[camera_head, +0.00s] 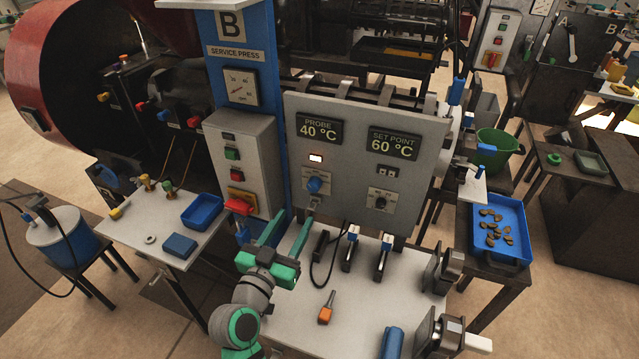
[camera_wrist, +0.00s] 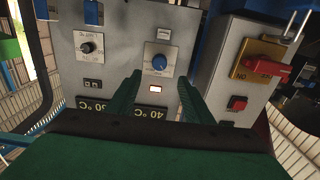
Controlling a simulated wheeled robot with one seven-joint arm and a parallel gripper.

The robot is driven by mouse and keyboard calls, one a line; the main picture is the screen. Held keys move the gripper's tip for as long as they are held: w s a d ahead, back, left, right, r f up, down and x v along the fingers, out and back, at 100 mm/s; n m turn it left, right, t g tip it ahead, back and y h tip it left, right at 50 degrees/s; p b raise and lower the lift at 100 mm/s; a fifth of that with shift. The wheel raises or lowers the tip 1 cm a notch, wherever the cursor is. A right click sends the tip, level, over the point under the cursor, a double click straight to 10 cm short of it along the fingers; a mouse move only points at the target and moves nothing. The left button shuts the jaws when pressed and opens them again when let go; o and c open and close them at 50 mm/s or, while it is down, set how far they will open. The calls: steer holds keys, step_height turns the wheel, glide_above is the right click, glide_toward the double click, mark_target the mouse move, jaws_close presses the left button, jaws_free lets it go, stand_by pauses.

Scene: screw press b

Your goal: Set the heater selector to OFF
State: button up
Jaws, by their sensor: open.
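A blue knob (camera_head: 313,184), which looks like the heater selector, sits on a pale plate on the grey control panel (camera_head: 345,165). In the wrist view the blue knob (camera_wrist: 159,62) shows between and just beyond my fingertips. Its plate's lettering is too small to read. I cannot tell which position its pointer marks. My gripper (camera_head: 299,215) is open and empty, its two green fingers pointing toward the panel, below the knob in the head view. The gripper also shows in the wrist view (camera_wrist: 159,79). I see no clear contact with the knob.
A small lit lamp (camera_head: 315,158) is above the blue knob. A black knob (camera_head: 380,203) is to its right. A grey box (camera_head: 240,155) with a red switch handle (camera_head: 238,206) stands close on the left. An orange-handled tool (camera_head: 326,312) lies on the pale bench below.

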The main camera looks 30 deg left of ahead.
mark_target(312, 189)
steer(key=x, duration=1.1)
steer(key=shift+w+r, duration=0.1)
steer(key=shift+w, duration=0.05)
steer(key=c, duration=1)
